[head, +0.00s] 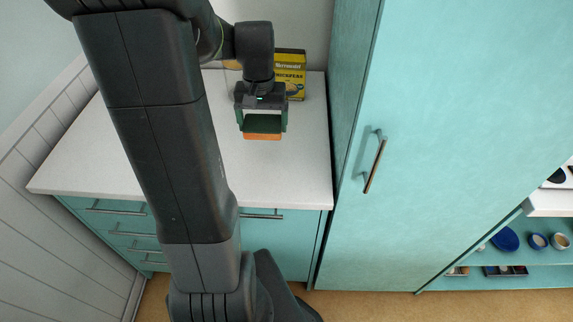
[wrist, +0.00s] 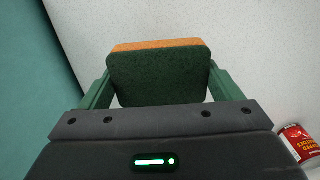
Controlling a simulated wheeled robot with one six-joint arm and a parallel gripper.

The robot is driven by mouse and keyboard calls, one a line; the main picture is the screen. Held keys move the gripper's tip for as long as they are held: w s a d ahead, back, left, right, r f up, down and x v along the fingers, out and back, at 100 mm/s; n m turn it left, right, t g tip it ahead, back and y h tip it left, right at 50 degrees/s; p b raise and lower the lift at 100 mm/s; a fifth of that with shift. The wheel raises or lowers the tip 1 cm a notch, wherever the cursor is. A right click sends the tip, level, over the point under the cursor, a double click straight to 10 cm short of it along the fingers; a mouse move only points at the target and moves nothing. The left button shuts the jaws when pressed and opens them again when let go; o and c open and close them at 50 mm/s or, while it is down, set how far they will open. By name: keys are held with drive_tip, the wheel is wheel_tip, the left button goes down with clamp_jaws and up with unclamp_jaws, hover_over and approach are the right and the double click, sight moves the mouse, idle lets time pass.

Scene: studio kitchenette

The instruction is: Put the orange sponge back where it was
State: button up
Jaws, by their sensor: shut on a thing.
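The orange sponge (head: 262,136) has a dark green scouring side and an orange layer. My gripper (head: 262,122) is shut on it, one finger at each side. In the head view the sponge is over the white countertop (head: 300,160), with its orange edge facing the camera; whether it touches the counter I cannot tell. In the wrist view the sponge (wrist: 158,75) sits between the green fingers, green face toward the camera and orange edge at the top.
A yellow box (head: 291,72) stands behind my gripper at the back of the counter. A tall teal cabinet (head: 440,130) borders the counter on the right. A red can (wrist: 298,142) shows in the wrist view. The counter's front part is clear.

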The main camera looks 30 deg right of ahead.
sight(267, 159)
drive_tip(key=shift+s+d+f, duration=0.2)
drive_tip(key=shift+s, duration=0.05)
wheel_tip(267, 159, down, 10)
drive_tip(key=shift+r+p, duration=0.25)
drive_tip(key=shift+p, duration=0.2)
drive_tip(key=shift+f, duration=0.15)
drive_tip(key=o, duration=0.8)
wheel_tip(267, 159, up, 12)
drive_tip(key=shift+r+b, duration=0.2)
drive_tip(key=shift+b, duration=0.1)
drive_tip(key=shift+f, duration=0.15)
